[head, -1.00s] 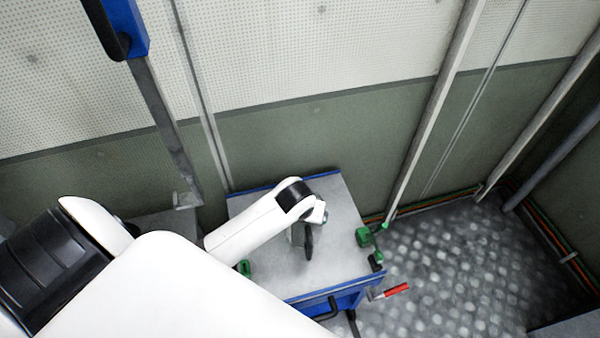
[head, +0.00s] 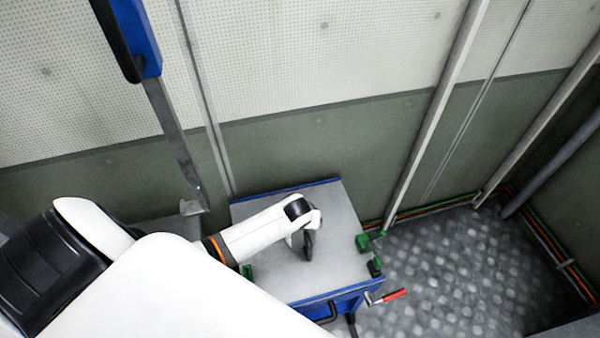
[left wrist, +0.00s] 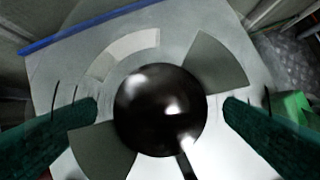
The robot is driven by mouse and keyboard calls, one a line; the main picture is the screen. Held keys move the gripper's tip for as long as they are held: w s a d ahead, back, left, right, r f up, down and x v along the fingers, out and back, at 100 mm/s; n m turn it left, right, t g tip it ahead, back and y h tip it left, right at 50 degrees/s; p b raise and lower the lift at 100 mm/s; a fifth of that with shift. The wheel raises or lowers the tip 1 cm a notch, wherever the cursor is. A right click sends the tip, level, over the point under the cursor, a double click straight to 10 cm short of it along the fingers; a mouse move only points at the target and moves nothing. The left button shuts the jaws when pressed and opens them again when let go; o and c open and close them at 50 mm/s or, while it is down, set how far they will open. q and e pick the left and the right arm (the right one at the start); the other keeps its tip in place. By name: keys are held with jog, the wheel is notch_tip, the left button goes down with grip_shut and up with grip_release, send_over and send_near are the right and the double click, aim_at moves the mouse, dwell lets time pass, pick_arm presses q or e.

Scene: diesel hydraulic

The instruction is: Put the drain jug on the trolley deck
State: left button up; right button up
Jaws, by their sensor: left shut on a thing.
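The trolley deck (head: 342,265) is a grey plate with blue edges in the lower middle of the head view. My left arm reaches over it from the left, and my left gripper (head: 307,241) is low over its middle. In the left wrist view the two dark green fingers of the left gripper (left wrist: 161,108) are shut on the drain jug (left wrist: 160,110), which shows as a shiny dark round shape with grey parts around it. The deck spreads out beneath it. I cannot tell whether the jug touches the deck. My right gripper is not in view.
Green blocks (head: 363,243) sit at the deck's right edge, with a red-handled lever (head: 394,295) below. A blue and black post with a grey bar (head: 174,140) stands at the left. A wall closes off the back. Studded floor (head: 450,270) lies open at the right.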

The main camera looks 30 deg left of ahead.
pick_arm(q)
jog(key=shift+f, duration=0.1)
jog(key=o, duration=1.7)
jog(key=shift+f, duration=0.1)
jog(key=shift+o, duration=0.2)
jog(key=v, duration=1.2)
jog(key=shift+p, duration=0.3)
